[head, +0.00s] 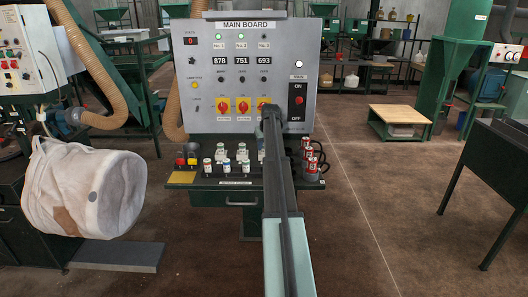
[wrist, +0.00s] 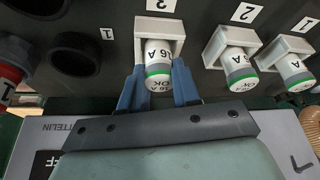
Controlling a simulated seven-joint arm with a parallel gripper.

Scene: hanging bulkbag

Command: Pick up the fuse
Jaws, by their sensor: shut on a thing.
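The fuse (wrist: 158,55) is a white cylinder with a grey band, a green band and "OK" on its end, in the wrist view. It sits in a light grey holder (wrist: 160,28) labelled 3. The blue fingers of my gripper (wrist: 158,80) are closed on the fuse, one on each side. The fuse's far end is hidden inside the holder. In the head view my arm covers the gripper and this fuse. Two similar fuses sit in holders alongside, one under label 2 (wrist: 239,68) and one at the right (wrist: 293,70).
The main board (head: 240,65) stands upright behind a shelf with several white fuses (head: 226,166) at its left. Red-marked cylinders (head: 308,160) stand at the right. Round dark sockets (wrist: 72,53) are left of the holder. A white bulk bag (head: 80,190) hangs at the left.

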